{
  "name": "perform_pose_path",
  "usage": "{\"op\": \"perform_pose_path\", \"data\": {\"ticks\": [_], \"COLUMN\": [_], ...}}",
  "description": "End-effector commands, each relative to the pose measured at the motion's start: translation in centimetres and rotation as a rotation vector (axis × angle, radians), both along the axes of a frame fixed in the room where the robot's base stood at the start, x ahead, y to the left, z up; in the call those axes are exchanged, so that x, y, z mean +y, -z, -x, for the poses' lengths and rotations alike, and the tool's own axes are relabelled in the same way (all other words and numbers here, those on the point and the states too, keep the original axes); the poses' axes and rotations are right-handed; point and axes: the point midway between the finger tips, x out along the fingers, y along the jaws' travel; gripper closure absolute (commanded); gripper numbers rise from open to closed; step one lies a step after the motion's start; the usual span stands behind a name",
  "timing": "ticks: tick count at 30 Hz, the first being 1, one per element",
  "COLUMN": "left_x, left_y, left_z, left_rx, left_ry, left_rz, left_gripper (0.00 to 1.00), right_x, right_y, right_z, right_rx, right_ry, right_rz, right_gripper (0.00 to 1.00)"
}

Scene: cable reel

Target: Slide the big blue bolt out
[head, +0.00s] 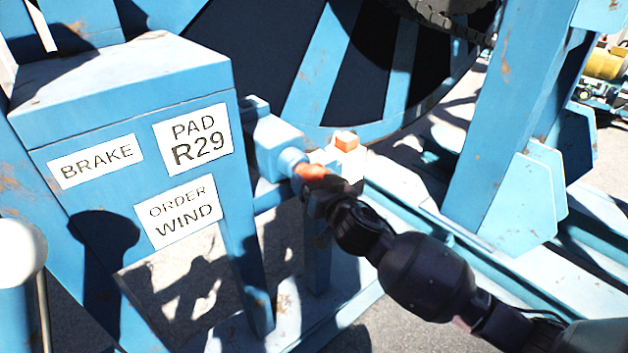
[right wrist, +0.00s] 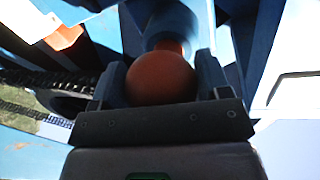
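The big blue bolt (head: 288,160) is a thick blue cylinder in a blue housing (head: 272,140), right of the sign box in the head view. Its round orange knob (head: 311,172) faces my right gripper (head: 322,184). In the right wrist view the orange knob (right wrist: 161,80) sits between the two fingers of my right gripper (right wrist: 162,85), which appear to touch it on both sides. The bolt's blue cylinder (right wrist: 167,25) shows behind the knob. How far the bolt reaches into the housing is hidden. My left gripper is not in view.
The blue box (head: 110,95) at left carries labels reading BRAKE, PAD R29 and ORDER WIND. A white block with an orange top (head: 347,140) stands close behind the knob. The large reel (head: 320,70) fills the back. A blue post (head: 500,130) stands at right.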

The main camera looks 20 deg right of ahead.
Motion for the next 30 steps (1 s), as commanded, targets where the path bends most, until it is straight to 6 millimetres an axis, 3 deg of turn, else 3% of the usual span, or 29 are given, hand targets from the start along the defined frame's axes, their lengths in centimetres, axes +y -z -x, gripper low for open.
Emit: {"op": "perform_pose_path", "data": {"ticks": [1, 5, 11, 30], "left_x": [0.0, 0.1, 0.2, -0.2], "left_y": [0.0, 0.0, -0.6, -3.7], "left_z": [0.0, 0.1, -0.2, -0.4], "left_rx": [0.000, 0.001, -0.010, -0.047], "left_ry": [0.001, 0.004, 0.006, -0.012], "left_rz": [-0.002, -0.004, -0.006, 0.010], "left_gripper": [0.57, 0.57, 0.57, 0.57], "right_x": [0.0, 0.0, -0.3, -3.2], "right_y": [0.0, 0.0, -0.1, -0.4], "right_z": [0.0, 0.0, 0.8, 8.8], "right_rx": [0.000, 0.000, 0.000, -0.002], "right_ry": [0.000, 0.000, -0.001, 0.001], "right_rz": [0.000, 0.000, -0.002, -0.004], "right_gripper": [0.54, 0.73, 0.73, 0.73]}}
